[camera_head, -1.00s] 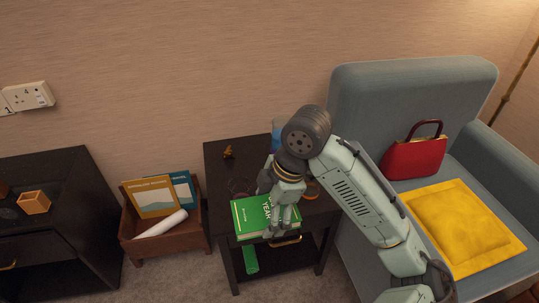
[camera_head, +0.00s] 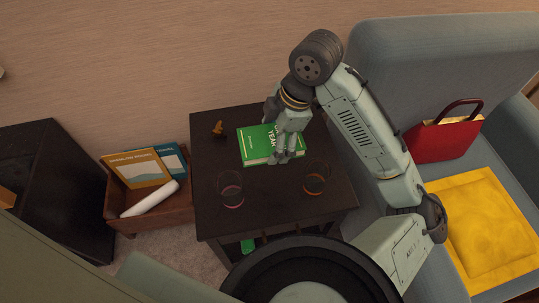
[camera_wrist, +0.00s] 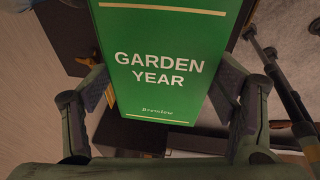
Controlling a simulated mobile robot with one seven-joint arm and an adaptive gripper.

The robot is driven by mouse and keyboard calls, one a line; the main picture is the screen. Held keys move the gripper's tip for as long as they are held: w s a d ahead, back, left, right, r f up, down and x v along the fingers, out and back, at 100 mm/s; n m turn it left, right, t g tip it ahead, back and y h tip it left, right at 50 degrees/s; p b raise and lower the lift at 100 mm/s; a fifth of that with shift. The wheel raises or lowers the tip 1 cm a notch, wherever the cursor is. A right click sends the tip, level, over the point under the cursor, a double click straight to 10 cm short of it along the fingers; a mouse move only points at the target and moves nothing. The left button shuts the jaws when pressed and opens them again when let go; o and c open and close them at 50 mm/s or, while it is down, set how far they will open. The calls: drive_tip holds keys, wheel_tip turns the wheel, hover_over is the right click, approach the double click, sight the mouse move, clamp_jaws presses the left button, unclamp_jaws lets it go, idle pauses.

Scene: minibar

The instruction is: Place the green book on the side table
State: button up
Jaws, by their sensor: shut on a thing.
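The green book (camera_head: 258,144), titled "Garden Year", is over the back middle of the dark side table (camera_head: 272,208). My gripper (camera_head: 284,156) comes from the right and is shut on the book's edge nearest the front right. In the wrist view, the green cover (camera_wrist: 160,35) lies between the two fingers of my gripper (camera_wrist: 172,98). The book looks roughly level. I cannot tell whether its underside touches the tabletop or hangs just above it.
Two clear glasses, one (camera_head: 231,188) at left and one (camera_head: 317,177) at right, stand in front of the book. A small golden figurine (camera_head: 218,129) stands left of it. A wooden crate (camera_head: 120,208) is left of the table; a blue armchair (camera_head: 400,60) is right.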

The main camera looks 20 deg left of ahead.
sight(269, 179)
wheel_tip(269, 179, down, 16)
drive_tip(key=shift+f+b, duration=0.15)
drive_tip(key=shift+b, duration=0.45)
drive_tip(key=shift+f, duration=0.1)
drive_tip(key=shift+f+b, duration=0.15)
drive_tip(key=shift+b, duration=0.15)
drive_tip(key=o, duration=1.3)
drive_tip(key=shift+r, duration=0.2)
drive_tip(key=shift+r+p, duration=0.2)
drive_tip(key=shift+p, duration=0.25)
drive_tip(key=v, duration=1.1)
drive_tip(key=shift+d+r, duration=0.2)
drive_tip(key=shift+r, duration=0.15)
drive_tip(key=shift+a, duration=0.15)
